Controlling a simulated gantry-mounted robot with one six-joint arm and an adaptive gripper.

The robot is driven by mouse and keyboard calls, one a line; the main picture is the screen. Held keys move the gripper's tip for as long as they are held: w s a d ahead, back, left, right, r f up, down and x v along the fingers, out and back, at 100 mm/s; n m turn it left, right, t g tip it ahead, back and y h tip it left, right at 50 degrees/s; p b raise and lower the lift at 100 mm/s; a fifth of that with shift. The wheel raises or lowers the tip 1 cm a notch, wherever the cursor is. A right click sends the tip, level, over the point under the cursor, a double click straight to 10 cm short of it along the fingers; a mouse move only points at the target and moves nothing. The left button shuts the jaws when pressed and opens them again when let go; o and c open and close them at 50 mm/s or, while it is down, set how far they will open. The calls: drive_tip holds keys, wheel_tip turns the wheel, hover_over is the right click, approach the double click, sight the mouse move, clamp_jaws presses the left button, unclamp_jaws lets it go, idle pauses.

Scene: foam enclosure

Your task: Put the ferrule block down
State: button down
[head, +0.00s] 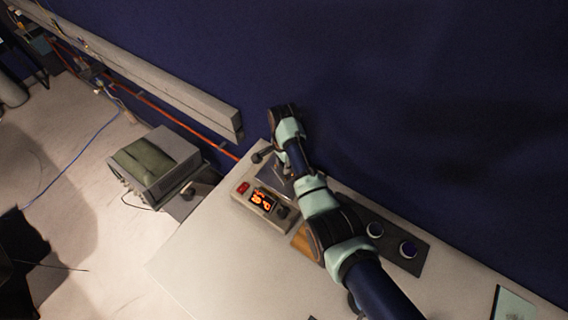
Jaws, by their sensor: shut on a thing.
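My arm reaches up over the white bench from the lower right. Its wrist bends over near the blue wall, and my gripper (282,163) points down behind the small display box, partly hidden by my own arm. The gripper is shut on the ferrule block, but the block is too small and covered to make out. I cannot tell whether it touches the surface below. A dark grey plate (268,178) lies under the gripper area.
A display box (236,195) with glowing orange digits and a red button stands just in front of the gripper. A tan block (299,238) sits beside my arm. A grey-green instrument (153,165) stands left. The front bench top (215,262) is clear.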

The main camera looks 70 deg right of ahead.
drive_tip(key=shift+f, duration=0.15)
drive_tip(key=c, duration=0.9)
unclamp_jaws()
wheel_tip(320, 180, up, 12)
drive_tip(key=shift+r+p, duration=0.2)
drive_tip(key=shift+p, duration=0.5)
